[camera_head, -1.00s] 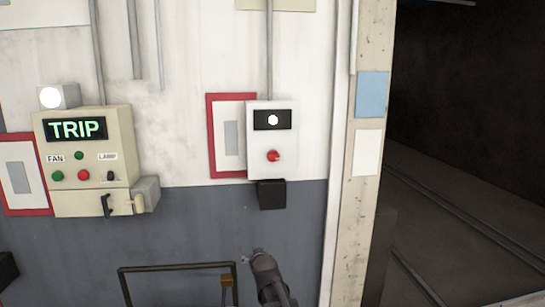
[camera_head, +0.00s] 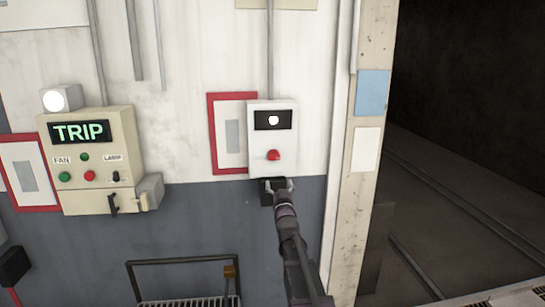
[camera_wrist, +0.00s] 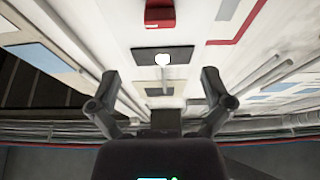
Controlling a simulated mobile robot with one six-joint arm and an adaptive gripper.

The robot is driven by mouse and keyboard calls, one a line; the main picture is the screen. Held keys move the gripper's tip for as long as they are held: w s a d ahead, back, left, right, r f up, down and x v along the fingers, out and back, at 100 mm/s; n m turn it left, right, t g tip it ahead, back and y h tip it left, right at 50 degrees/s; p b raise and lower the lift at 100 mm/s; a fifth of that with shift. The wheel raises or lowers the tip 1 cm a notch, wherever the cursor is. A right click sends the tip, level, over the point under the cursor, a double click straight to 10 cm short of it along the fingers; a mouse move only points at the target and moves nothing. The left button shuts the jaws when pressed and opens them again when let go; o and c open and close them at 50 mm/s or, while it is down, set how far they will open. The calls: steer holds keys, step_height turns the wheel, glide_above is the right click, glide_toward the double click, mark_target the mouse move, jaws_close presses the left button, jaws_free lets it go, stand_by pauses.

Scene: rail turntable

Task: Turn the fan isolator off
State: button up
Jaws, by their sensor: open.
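A beige control panel (camera_head: 98,145) with a lit green TRIP display (camera_head: 82,131) is on the wall at the left. Under its FAN label are a green button (camera_head: 64,176) and a red button (camera_head: 89,175). In the wrist view my gripper's fingers (camera_wrist: 160,88) are spread apart.
The white box (camera_head: 285,164) has a white light and a red knob (camera_head: 273,155), also seen in the wrist view (camera_wrist: 160,14). Red-framed notices (camera_head: 213,135) hang nearby. A metal rail (camera_head: 180,260) stands low in front. A dark opening with tracks (camera_head: 455,195) lies right.

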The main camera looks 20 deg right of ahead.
mark_target(274, 154)
steer(key=shift+w, duration=0.15)
steer(key=p+x, duration=0.5)
steer(key=x, duration=0.8)
steer(key=shift+w+d, duration=0.1)
steer(key=shift+w, duration=0.15)
